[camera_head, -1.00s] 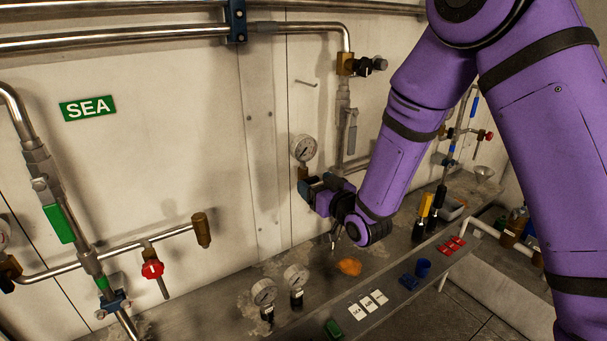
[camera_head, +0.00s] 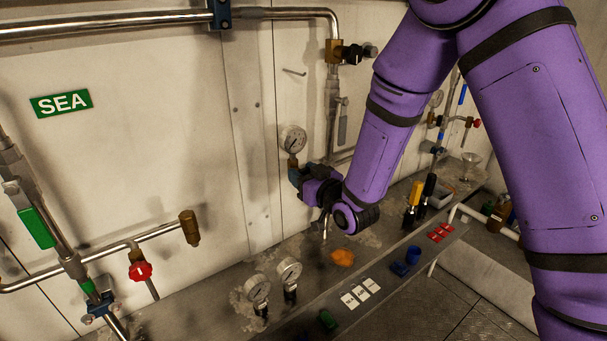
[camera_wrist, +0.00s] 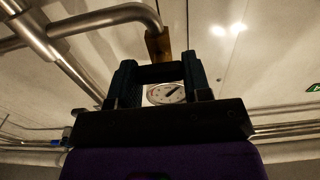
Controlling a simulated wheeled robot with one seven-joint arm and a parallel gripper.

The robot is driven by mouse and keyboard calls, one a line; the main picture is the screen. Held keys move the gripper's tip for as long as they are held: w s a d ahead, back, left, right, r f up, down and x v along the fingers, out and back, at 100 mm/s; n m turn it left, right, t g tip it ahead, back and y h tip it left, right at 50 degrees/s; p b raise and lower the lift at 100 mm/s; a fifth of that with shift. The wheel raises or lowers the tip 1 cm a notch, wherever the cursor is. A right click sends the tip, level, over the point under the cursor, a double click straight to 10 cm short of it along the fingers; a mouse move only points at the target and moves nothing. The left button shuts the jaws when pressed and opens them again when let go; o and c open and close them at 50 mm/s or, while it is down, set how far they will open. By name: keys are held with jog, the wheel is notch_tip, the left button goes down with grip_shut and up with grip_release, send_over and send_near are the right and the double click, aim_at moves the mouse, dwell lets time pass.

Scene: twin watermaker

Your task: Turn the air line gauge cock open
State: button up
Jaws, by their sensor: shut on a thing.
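The air line gauge (camera_head: 293,139) is a round white dial on the wall, on a brass fitting (camera_head: 293,161). My gripper (camera_head: 295,174) is at the wall just below this gauge. In the wrist view my gripper (camera_wrist: 160,75) has both dark fingers around a dark bar, which I take to be the gauge cock's handle (camera_wrist: 160,73), and is shut on it. The gauge dial (camera_wrist: 165,93) shows between the fingers, and a brass fitting (camera_wrist: 157,45) lies beyond them. The cock's body and its exact angle are hidden by my gripper in the head view.
A vertical pipe with a grey lever (camera_head: 343,122) runs right of the gauge. A green SEA sign (camera_head: 61,103) is at left.

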jog(key=shift+s+f+n, duration=0.1)
jog(key=shift+n, duration=8.7)
jog(key=o, duration=0.9)
